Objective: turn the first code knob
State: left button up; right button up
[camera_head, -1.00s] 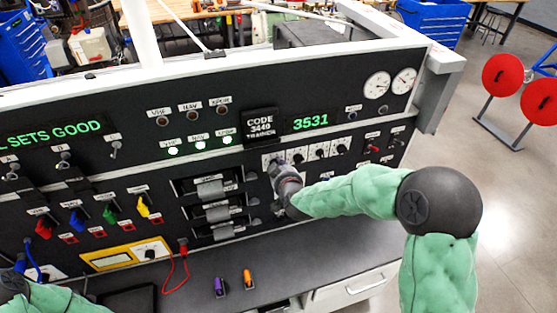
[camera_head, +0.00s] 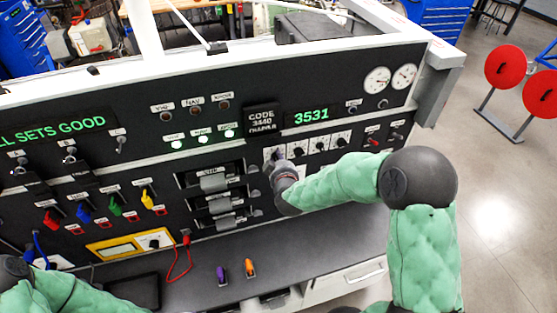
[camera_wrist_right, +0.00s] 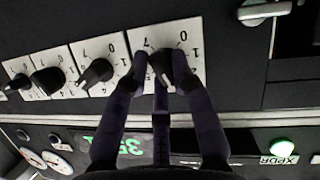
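The first code knob (camera_wrist_right: 160,65) is black, on a white numbered plate, and sits at one end of a row of code knobs. My right gripper (camera_wrist_right: 161,72) has its dark fingers on both sides of this knob, apparently closed on it. In the head view my right gripper (camera_head: 279,160) reaches the left end of the knob row and hides the first knob. The green code display (camera_head: 311,117) reads 3531. The code placard (camera_head: 262,121) beside it seems to read 3440. My left gripper is not in view; only part of that arm shows at the lower left.
The other code knobs (camera_head: 320,144) stand close beside my right gripper. Left of it are grey levers (camera_head: 214,184) and coloured switches (camera_head: 114,206). The desk (camera_head: 300,245) below holds a purple item (camera_head: 221,275) and an orange item (camera_head: 250,267).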

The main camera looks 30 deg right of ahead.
jog(key=shift+o, duration=0.4)
jog(key=shift+r, duration=0.1)
jog(key=v, duration=1.2)
